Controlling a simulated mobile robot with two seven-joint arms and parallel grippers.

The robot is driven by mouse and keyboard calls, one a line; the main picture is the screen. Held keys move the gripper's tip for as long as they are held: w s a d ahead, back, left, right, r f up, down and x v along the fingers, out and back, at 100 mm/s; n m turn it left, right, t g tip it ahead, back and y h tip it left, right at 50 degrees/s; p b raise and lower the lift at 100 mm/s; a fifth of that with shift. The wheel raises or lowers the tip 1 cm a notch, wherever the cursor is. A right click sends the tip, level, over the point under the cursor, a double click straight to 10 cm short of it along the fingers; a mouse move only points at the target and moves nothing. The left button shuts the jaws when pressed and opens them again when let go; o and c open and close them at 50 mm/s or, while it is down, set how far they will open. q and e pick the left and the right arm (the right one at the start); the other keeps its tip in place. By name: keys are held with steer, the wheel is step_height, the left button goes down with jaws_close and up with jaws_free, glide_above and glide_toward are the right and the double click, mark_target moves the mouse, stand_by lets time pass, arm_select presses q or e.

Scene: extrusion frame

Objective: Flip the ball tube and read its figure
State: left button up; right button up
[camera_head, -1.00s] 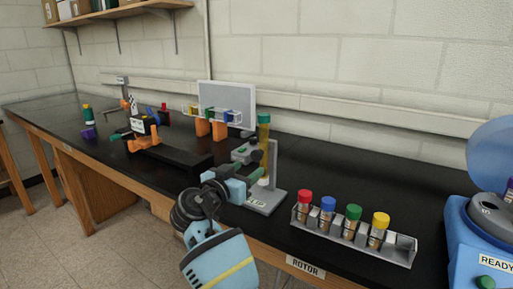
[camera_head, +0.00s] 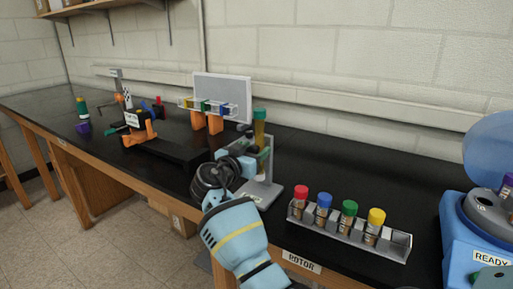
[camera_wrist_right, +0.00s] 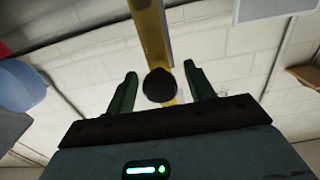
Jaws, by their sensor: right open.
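The ball tube (camera_head: 260,131) is an upright amber tube with a green top on a grey stand (camera_head: 264,192). My right gripper (camera_head: 254,150) is at the tube's near left side. In the right wrist view, my right gripper (camera_wrist_right: 160,85) is open, with one dark green finger on each side. The yellow tube (camera_wrist_right: 150,35) runs up from between them. A round black knob or end piece (camera_wrist_right: 159,86) lies between the fingers. I cannot tell if a finger touches it. No figure is readable. My left gripper is out of view.
A grey rack (camera_head: 350,235) with red, blue, green and yellow capped tubes stands right of the stand, near the "ROTOR" label. A blue machine marked "READY" (camera_head: 455,235) is at far right. A white panel (camera_head: 222,95) and a tube rack on orange legs (camera_head: 215,123) stand behind.

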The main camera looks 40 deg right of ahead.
steer(key=shift+w+d, duration=0.2)
steer(key=shift+d, duration=0.25)
jaws_close()
steer(key=shift+f, duration=0.1)
